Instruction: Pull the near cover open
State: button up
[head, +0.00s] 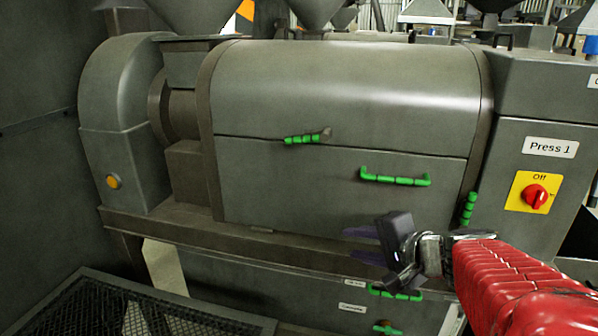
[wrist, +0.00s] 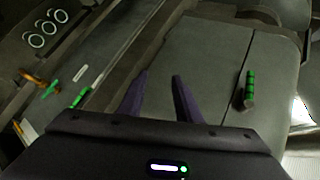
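The press has a broad grey front cover (head: 300,190) with a green bar handle (head: 395,178) near its upper right. It lies flush with the housing and looks shut. A green latch handle (head: 305,138) with a grey end sits at its top edge; it also shows in the wrist view (wrist: 250,88). My gripper (head: 352,245) is in front of the cover's lower edge, below the bar handle and apart from it. Its two purple fingers (wrist: 160,78) are spread with nothing between them. The bar handle is not visible in the wrist view.
A rounded upper cover (head: 345,85) sits above. Below are a lower green handle (head: 397,292) and a green-handled knob (head: 386,327). A red switch (head: 536,196) on yellow is at right. A dark mesh-topped box (head: 150,310) stands at the lower left.

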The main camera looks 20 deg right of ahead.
jog(key=s+d+r+m+t+h, duration=0.1)
jog(key=d+r+m+t+h, duration=0.1)
jog(key=d, duration=0.5)
jog(key=s+d+r+m+t+h, duration=0.1)
jog(key=d+r+m+t+h, duration=0.1)
jog(key=d+r, duration=0.4)
jog(key=shift+s+d+r+m+h, duration=0.2)
jog(key=shift+d+r+m+h, duration=0.2)
jog(key=shift+r+m+h, duration=0.5)
jog(key=shift+f, duration=0.1)
